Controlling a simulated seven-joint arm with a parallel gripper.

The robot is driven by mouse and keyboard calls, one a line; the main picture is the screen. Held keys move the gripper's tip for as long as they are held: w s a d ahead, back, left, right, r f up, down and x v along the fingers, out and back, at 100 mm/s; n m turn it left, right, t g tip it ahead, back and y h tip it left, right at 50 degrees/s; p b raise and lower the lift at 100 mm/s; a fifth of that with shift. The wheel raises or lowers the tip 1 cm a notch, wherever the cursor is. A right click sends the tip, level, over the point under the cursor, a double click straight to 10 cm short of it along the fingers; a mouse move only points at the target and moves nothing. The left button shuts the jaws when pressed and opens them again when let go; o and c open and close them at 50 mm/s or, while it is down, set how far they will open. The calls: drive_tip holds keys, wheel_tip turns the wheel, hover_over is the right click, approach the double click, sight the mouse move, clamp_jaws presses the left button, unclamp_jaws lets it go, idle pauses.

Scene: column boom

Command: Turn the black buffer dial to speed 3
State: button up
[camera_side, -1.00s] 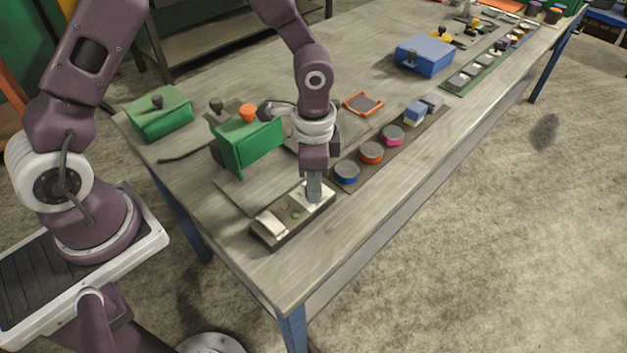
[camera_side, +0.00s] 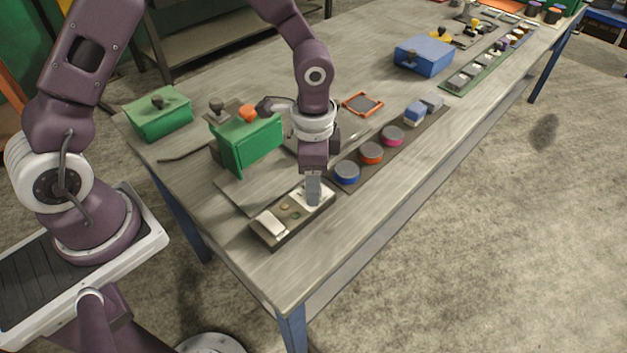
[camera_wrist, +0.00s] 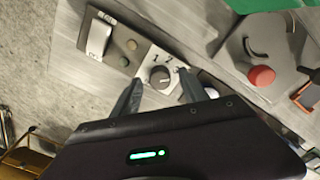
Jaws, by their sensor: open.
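The black dial (camera_wrist: 160,77) is a round knob on a pale plate in the wrist view, with the printed numbers 1 and 2 beside it. A further mark lies close to my right finger. I cannot tell which number the dial points to. The plate is at one end of a dark control box (camera_side: 267,240) at the near table edge. My gripper (camera_wrist: 160,84) is open, with one finger on each side of the dial; contact is not clear. In the side view my gripper (camera_side: 313,190) points down over the plate and hides the dial.
The box also has a white rocker switch (camera_wrist: 97,38) and two small round buttons. A green box (camera_side: 247,143) with an orange-red knob (camera_wrist: 262,76) stands behind. Blue, orange and pink-banded round tins line a strip to the right, starting with the blue tin (camera_side: 347,173).

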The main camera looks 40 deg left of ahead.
wheel_tip(320, 180, up, 6)
drive_tip(key=shift+r, duration=0.25)
wheel_tip(320, 180, up, 6)
drive_tip(key=n+t, duration=0.1)
drive_tip(key=n, duration=0.1)
hover_over(296, 193)
drive_tip(key=s+a+r+n+t+y, duration=0.1)
drive_tip(key=s+a+r+n+t, duration=0.2)
drive_tip(key=s+r, duration=0.45)
drive_tip(key=s+a+r+n+t+h, duration=0.1)
drive_tip(key=s+a+r+n, duration=0.1)
drive_tip(key=s, duration=0.7)
drive_tip(key=shift+s+r+n+t, duration=0.3)
drive_tip(key=shift+r+n, duration=0.5)
drive_tip(key=shift+n, duration=0.3)
